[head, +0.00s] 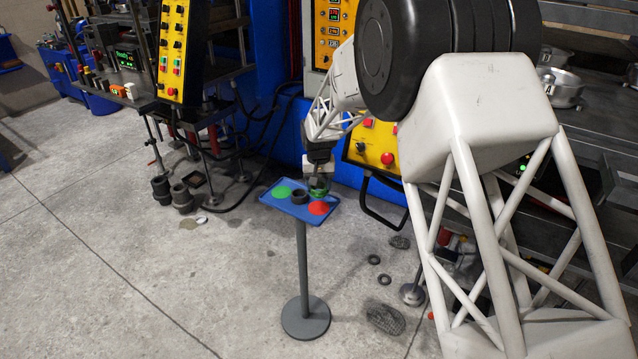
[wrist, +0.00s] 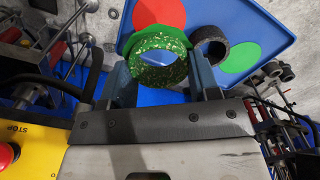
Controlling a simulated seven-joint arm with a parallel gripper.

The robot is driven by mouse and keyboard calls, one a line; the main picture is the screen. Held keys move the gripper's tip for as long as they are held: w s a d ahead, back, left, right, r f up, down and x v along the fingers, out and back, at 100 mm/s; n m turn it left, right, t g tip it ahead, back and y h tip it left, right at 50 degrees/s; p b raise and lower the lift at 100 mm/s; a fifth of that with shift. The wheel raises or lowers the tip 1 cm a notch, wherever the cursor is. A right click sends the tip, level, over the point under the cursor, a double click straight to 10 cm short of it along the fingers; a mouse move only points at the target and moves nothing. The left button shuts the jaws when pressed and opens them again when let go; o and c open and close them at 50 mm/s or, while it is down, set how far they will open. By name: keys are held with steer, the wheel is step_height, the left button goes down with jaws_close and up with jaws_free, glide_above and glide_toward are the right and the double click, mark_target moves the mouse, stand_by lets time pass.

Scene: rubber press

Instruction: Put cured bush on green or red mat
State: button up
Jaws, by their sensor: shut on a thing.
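A green speckled ring-shaped bush (wrist: 160,75) sits between the two fingers of my gripper (wrist: 160,68). My gripper is shut on it, and blue shows through its hole. In the head view my gripper (head: 319,181) is at the right part of a small blue tray (head: 268,199), by the red mat (head: 318,208). The green mat (head: 282,191) is at the tray's left. A black ring-shaped bush (head: 299,197) stands between the mats. The wrist view shows the red mat (wrist: 158,12), green mat (wrist: 236,53) and black bush (wrist: 213,57) beyond my fingers. I cannot tell the held bush's height above the tray.
The tray stands on a grey post with a round base (head: 305,318). A yellow control panel with a red button (head: 387,158) is close behind and right. Loose dark rings (head: 384,279) lie on the floor. Open floor lies to the left.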

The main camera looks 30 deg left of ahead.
mark_target(318, 207)
steer(key=shift+f, duration=0.25)
steer(key=shift+f, duration=2.65)
steer(key=shift+f, duration=0.25)
steer(key=o, duration=1)
steer(key=shift+r, duration=0.15)
step_height(318, 207, up, 7)
stand_by(1.2)
stand_by(0.9)
